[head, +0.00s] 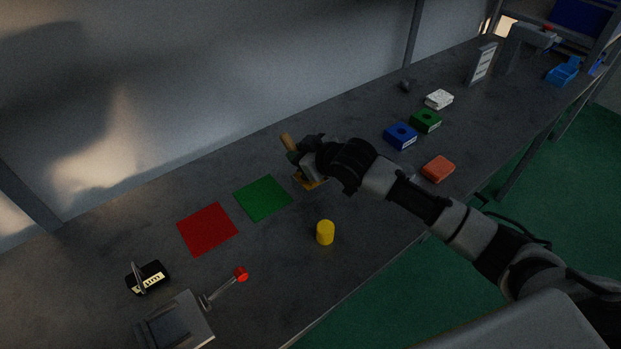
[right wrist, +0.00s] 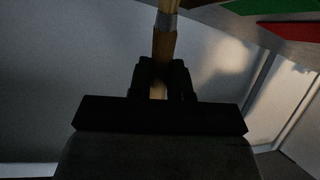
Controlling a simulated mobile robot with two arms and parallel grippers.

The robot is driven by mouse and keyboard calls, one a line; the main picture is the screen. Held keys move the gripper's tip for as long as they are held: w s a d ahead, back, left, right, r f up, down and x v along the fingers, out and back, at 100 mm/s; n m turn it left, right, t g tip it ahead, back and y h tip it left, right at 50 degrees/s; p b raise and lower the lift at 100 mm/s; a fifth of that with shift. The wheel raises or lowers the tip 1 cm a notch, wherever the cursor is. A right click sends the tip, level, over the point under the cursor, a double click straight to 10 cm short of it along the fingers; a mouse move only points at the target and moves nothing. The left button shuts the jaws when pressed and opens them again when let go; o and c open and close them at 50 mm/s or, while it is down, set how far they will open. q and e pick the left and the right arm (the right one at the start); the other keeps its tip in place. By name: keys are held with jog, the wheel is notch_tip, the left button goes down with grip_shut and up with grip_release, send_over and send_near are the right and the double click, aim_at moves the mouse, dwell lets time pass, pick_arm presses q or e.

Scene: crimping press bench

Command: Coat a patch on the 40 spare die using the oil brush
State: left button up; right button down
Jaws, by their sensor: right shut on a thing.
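My right gripper (head: 297,154) is shut on the oil brush (head: 287,141), whose wooden handle end sticks up past the fingers in the head view. In the right wrist view the brush (right wrist: 164,42) runs from between the fingers (right wrist: 162,80) to a metal ferrule and pale bristles at the top edge. I cannot read which one is the 40 die. My left gripper is not in view.
A green mat (head: 263,198) and red mat (head: 207,229) lie left of the gripper. A yellow cylinder (head: 325,233), orange-red block (head: 438,169), white stack (head: 438,99) and red-knobbed lever (head: 240,273) also stand on the bench. Bare bench (head: 290,270) shows at the front.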

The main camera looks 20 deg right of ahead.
aim_at(289, 135)
jog(key=shift+r+p, duration=2.65)
jog(key=shift+r, duration=0.2)
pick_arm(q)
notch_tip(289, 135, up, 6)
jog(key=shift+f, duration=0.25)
